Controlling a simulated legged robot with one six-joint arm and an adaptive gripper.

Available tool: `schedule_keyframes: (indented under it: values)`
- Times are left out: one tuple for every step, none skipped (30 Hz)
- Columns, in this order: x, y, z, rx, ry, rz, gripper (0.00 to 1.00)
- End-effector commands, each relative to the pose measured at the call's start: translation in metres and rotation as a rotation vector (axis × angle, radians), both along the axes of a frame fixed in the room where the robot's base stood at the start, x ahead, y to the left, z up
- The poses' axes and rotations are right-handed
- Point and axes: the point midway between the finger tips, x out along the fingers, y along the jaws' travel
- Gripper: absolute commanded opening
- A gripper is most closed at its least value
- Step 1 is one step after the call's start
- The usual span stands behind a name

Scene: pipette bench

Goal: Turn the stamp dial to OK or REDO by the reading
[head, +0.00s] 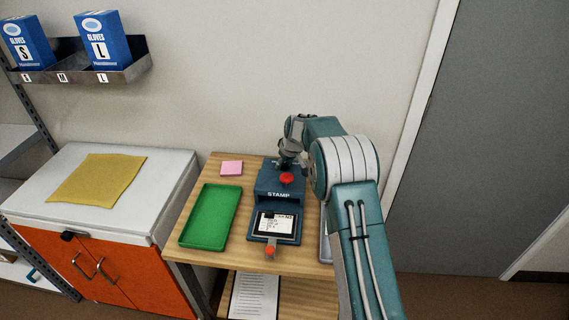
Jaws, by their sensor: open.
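The blue stamp unit (278,195), marked STAMP, stands on the wooden bench. A red knob (286,179) sits on its upper part; I cannot make out OK or REDO marks or which way it points. A white slip (275,223) with small dark print lies in the dark frame at its front; the reading is too small to read. A red-orange tip (270,251) on a small metal lever sticks out in front. My gripper (288,158) is open above and behind the red knob, partly hidden; I cannot tell whether it touches the unit.
A green tray (211,216) lies left of the stamp unit, with a pink note pad (232,168) behind it. My arm covers the bench's right side. An orange cabinet (120,278) with a yellow cloth (97,178) stands left. A printed sheet (253,297) lies on the lower shelf.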

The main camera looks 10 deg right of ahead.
Motion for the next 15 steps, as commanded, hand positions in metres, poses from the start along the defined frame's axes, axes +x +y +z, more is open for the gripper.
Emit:
schedule_keyframes:
  values:
    - [0.0000,0.0002,0.0002,0.000,0.000,0.000,0.53]
    - [0.0000,0.0002,0.0000,0.000,0.000,0.000,0.53]
    - [0.0000,0.0002,0.0001,0.000,0.000,0.000,0.53]
    - [0.0000,0.0002,0.0001,0.000,0.000,0.000,0.44]
    - [0.0000,0.0002,0.0001,0.000,0.000,0.000,0.31]
    - [0.0000,0.0002,0.0001,0.000,0.000,0.000,0.13]
    - [-0.0001,0.0004,0.0000,0.000,0.000,0.000,0.00]
    - [-0.0002,0.0005,0.0000,0.000,0.001,0.000,0.00]
    - [-0.0002,0.0006,-0.0001,0.000,0.001,0.000,0.00]
    - [-0.0003,0.0006,-0.0003,0.000,0.001,0.000,0.00]
    - [-0.0004,0.0007,-0.0003,0.000,0.001,0.000,0.00]
    - [-0.0004,0.0007,-0.0004,0.001,0.002,0.001,0.00]
    - [-0.0005,0.0006,-0.0005,0.000,0.002,0.002,0.00]
    - [-0.0005,0.0006,-0.0006,0.001,0.003,0.003,0.00]
    - [-0.0006,0.0004,-0.0007,0.001,0.003,0.006,0.00]
